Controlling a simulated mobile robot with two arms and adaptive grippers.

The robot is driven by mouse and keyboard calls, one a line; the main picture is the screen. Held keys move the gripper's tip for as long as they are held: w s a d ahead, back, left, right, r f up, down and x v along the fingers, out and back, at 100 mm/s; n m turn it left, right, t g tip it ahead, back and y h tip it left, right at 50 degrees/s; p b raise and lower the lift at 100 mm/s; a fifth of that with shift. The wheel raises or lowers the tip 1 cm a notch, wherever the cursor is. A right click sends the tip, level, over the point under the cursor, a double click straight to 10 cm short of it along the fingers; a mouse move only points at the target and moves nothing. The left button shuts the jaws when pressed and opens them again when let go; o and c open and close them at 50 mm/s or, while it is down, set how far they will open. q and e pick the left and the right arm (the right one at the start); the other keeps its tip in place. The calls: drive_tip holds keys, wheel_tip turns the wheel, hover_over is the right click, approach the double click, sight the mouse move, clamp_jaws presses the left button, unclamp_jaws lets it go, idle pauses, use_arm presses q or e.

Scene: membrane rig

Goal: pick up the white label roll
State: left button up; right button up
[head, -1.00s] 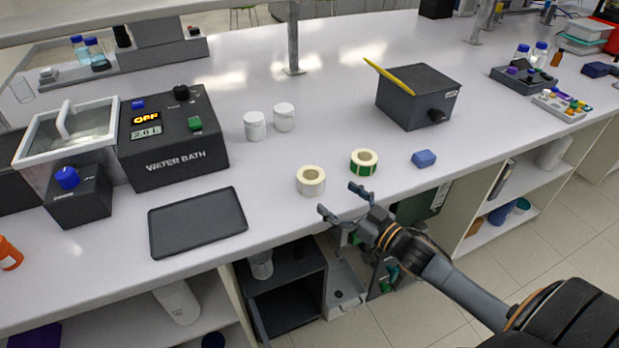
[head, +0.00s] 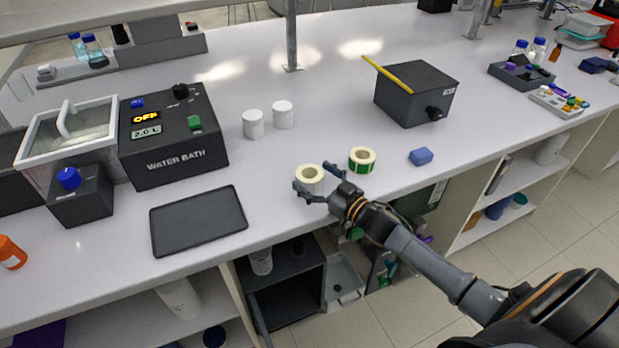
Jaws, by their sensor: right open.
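The white label roll (head: 311,174) lies on the bench near its front edge, its cream ring facing up. My right gripper (head: 314,180) is open with its fingers at the roll's front and right side in the head view. The fingers cover the lower part of the roll, and I cannot tell whether they touch it. A second roll with a green side (head: 362,160) lies just to the right, close to the gripper's right finger. My left gripper is not in view.
A dark tray (head: 198,221) lies to the left, and a water bath (head: 172,140) stands behind it. Two white jars (head: 253,124) stand behind the rolls.

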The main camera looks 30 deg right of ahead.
drive_tip(key=shift+c, duration=0.2)
drive_tip(key=c, duration=1.2)
drive_tip(key=shift+c, duration=0.2)
